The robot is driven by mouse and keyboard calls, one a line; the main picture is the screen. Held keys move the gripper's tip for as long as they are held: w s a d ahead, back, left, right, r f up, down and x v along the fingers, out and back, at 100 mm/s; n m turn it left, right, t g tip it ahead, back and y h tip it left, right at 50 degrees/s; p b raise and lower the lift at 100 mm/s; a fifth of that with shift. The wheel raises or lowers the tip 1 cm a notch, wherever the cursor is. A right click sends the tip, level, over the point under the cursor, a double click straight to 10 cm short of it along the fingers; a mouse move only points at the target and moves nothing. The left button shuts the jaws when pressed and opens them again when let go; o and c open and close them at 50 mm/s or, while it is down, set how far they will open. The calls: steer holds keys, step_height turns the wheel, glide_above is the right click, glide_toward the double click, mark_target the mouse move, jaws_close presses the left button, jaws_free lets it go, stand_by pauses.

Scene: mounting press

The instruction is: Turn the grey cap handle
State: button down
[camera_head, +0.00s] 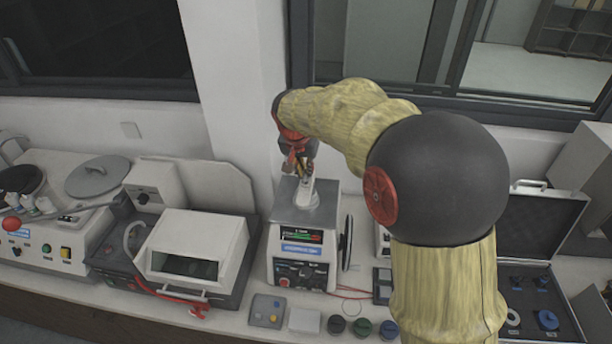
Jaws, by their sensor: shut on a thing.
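The mounting press (303,240) stands on the bench at the middle of the view, a grey-white box with a display and knobs on its front. The grey cap handle (305,193) rises from its top plate. My gripper (301,170) comes down from above and is shut on the upper part of the handle. The fingers are small in this view, and my wrist hides part of the contact.
A white-lidded machine (195,245) with a red cable stands left of the press. A polishing machine (45,215) is at far left. Small jars (362,327) stand at the front edge. An open black case (540,290) lies at right. My arm covers the bench right of the press.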

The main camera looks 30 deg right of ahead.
steer(key=m+b, duration=0.1)
steer(key=m, duration=0.1)
steer(key=m+g+h+b, duration=0.1)
steer(key=m, duration=0.1)
steer(key=shift+w+a+f+m+b, duration=0.1)
steer(key=shift+w+a+m+b, duration=0.1)
steer(key=shift+m+b, duration=0.2)
steer(key=m+g, duration=0.1)
steer(key=m, duration=0.1)
steer(key=m+g, duration=0.1)
steer(key=m, duration=0.1)
steer(key=shift+w+m, duration=0.2)
steer(key=shift+m, duration=0.1)
steer(key=m+g, duration=0.1)
steer(key=m, duration=0.2)
steer(key=shift+w, duration=0.1)
steer(key=shift+w+m+g+p, duration=0.1)
steer(key=shift+m+g+p, duration=0.5)
steer(key=shift+m, duration=0.9)
steer(key=c, duration=1.9)
jaws_free()
